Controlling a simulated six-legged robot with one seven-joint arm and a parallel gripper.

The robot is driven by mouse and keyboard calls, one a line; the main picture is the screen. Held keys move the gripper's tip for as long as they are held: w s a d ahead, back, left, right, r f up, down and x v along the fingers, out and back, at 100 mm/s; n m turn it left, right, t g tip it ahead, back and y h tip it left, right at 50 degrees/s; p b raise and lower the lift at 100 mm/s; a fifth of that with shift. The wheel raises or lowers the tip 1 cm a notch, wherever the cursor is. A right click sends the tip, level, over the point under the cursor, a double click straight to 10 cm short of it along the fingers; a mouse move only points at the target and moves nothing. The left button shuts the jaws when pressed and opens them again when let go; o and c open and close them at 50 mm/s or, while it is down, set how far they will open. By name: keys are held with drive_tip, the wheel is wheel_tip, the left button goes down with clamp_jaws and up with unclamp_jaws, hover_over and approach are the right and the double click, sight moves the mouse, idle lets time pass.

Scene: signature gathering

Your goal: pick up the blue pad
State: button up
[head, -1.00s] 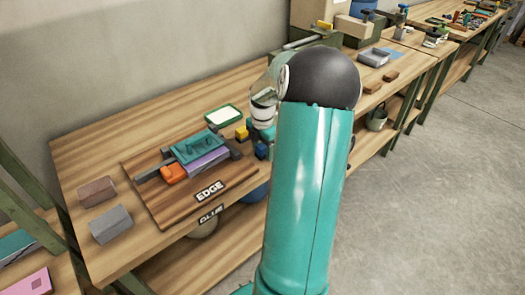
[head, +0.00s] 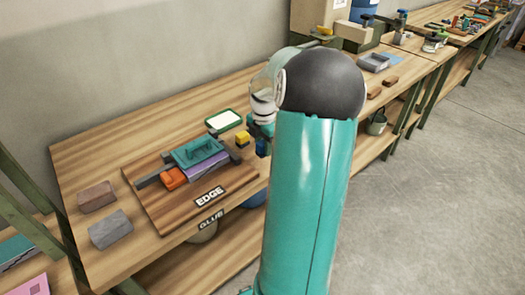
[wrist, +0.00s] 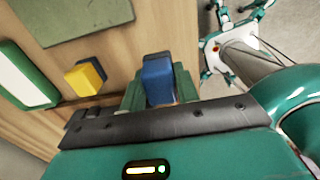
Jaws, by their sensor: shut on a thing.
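The blue pad (wrist: 158,80) is a small dark blue block, seen in the wrist view between the two green fingers of my gripper (wrist: 159,88). My gripper is shut on it, with the pad standing out past the fingertips. In the head view the blue pad (head: 262,147) shows small below my gripper (head: 262,131), near the front edge of the workbench, partly hidden by my arm. I cannot tell clearly how far it is above the bench.
A yellow and blue block (head: 242,138) stands just left of the pad. A green-framed white tray (head: 223,121) lies behind it. A wooden board (head: 160,208) holds a teal clamp-like tool (head: 198,150) and an orange piece (head: 173,179). Two bricks (head: 110,229) lie at left.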

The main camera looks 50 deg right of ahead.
drive_tip(key=s+a+r, duration=0.7)
drive_tip(key=s+r, duration=0.2)
drive_tip(key=s, duration=0.2)
drive_tip(key=shift+a, duration=0.15)
drive_tip(key=shift+o, duration=1.1)
drive_tip(key=shift+c, duration=0.7)
